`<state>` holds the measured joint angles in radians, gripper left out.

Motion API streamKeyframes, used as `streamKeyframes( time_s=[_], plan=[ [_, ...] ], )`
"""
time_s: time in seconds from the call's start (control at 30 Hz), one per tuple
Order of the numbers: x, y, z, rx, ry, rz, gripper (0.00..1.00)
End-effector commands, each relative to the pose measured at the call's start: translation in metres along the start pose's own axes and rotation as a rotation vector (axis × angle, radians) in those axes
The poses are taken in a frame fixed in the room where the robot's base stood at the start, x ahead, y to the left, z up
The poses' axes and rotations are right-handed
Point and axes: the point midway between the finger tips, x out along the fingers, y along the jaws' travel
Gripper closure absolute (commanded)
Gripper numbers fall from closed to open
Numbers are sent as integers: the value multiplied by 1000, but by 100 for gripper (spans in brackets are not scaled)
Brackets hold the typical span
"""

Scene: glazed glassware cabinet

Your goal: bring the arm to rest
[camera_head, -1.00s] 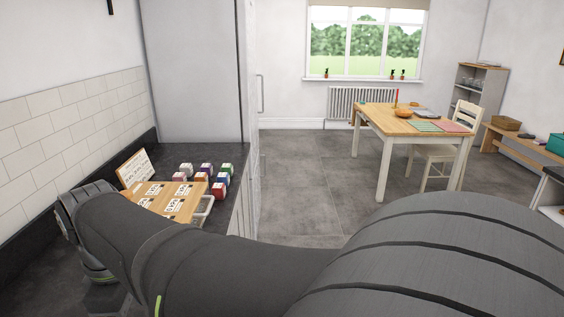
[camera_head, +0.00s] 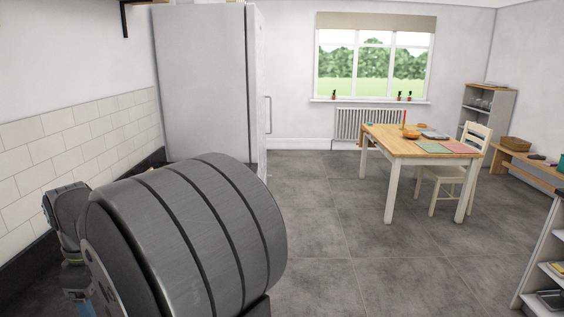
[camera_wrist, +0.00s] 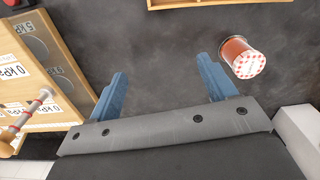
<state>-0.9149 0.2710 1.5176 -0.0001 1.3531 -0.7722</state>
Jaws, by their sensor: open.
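My gripper (camera_wrist: 160,92) shows in the wrist view as two blue fingers spread apart, with nothing between them but dark counter surface (camera_wrist: 150,55) beyond. In the head view my dark grey arm fills the lower left, and it hides much of the counter. Blue parts show low at the left edge of the arm there, but the fingertips cannot be made out.
In the wrist view a red jar with a spotted lid (camera_wrist: 247,64) stands right of the fingers. A wooden board with printed labels (camera_wrist: 45,60) is at left. The head view shows a tall grey cabinet (camera_head: 205,85), a dining table (camera_head: 408,146) and open floor (camera_head: 330,215).

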Motion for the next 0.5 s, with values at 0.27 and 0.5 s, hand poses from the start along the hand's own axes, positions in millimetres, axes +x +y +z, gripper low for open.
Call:
streamKeyframes(
  time_s=[0.27,0.5],
  plan=[
    [8,18,-20,4,0,0,23],
    [10,21,-23,5,0,0,23]
  ],
)
